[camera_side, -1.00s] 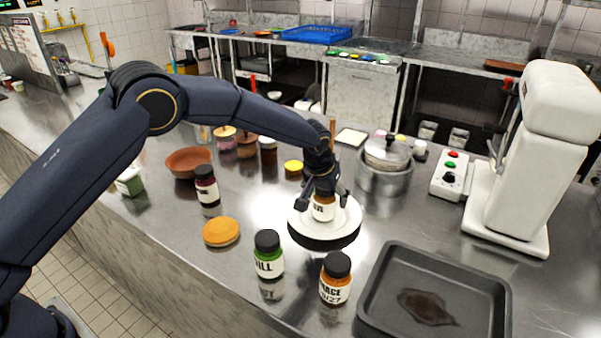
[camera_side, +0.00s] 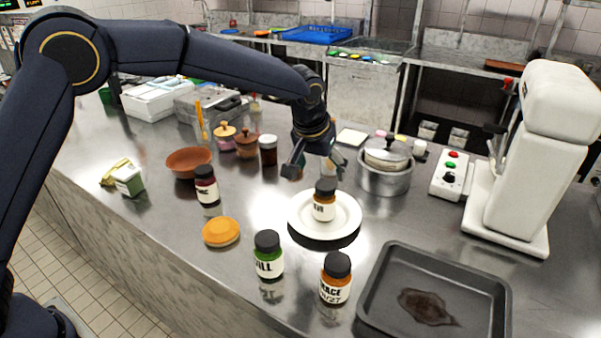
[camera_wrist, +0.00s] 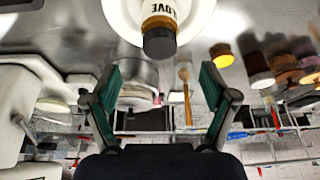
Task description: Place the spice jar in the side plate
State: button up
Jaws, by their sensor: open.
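A spice jar (camera_side: 324,203) with a dark lid, amber body and white label stands upright in the white side plate (camera_side: 348,226). In the wrist view the jar (camera_wrist: 159,36) is at the top centre, on the plate (camera_wrist: 200,12), with a label ending in "LOVE". My gripper (camera_side: 312,170) is open and empty, above and behind the jar and apart from it. In the wrist view its two green-padded fingers (camera_wrist: 162,88) are spread wide with nothing between them.
A green-labelled jar (camera_side: 268,257) and an orange jar (camera_side: 336,279) stand in front of the plate. A dark baking tray (camera_side: 378,292) is at front right. A steel pot (camera_side: 384,179) stands behind right, and a dark red jar (camera_side: 207,187) at left.

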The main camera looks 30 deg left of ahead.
jog(key=s+a+r, duration=1.1)
jog(key=s, duration=0.2)
jog(key=s+a+f, duration=0.1)
jog(key=s+a, duration=0.2)
jog(key=s, duration=0.7)
jog(key=s+a+m+t, duration=0.1)
jog(key=s+a, duration=0.2)
jog(key=s, duration=0.8)
jog(key=shift+a+f, duration=0.4)
